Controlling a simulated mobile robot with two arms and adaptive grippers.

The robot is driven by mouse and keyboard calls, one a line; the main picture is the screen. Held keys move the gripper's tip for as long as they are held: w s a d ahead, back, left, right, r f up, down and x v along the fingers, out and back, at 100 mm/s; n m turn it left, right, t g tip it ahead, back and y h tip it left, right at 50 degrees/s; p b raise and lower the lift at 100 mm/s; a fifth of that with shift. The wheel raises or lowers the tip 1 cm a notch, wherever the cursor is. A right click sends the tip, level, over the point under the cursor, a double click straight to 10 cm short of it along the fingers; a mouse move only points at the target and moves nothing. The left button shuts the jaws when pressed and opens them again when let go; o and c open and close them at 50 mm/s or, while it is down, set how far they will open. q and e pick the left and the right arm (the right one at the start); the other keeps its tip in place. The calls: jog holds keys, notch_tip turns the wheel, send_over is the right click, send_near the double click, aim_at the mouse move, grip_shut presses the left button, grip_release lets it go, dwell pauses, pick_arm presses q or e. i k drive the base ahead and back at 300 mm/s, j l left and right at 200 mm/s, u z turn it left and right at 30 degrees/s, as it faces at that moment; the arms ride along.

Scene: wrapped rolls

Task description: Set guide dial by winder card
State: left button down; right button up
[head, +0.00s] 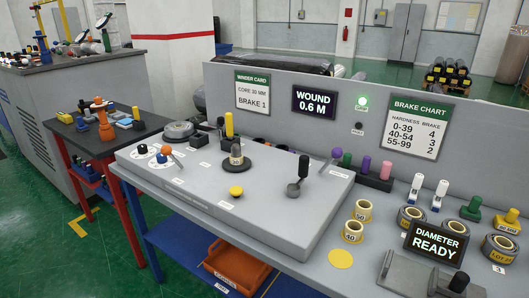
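The winder card (252,93) is a green-topped sign on the grey back panel. It reads "CORE", a small number that looks like 30 MM, and "BRAKE 1". The labels are too small to read, so I cannot tell which is the guide dial. Neither of my grippers shows in the head view.
The console also carries a yellow button (236,191) and a black-knobbed lever (300,172). Screens read "WOUND 0.6 M" (315,103) and "DIAMETER READY" (437,241). A brake chart (414,127) hangs at right. Several rolls (353,231) stand on the right bench.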

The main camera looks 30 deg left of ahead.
aim_at(161, 159)
jog(key=u, duration=1.6)
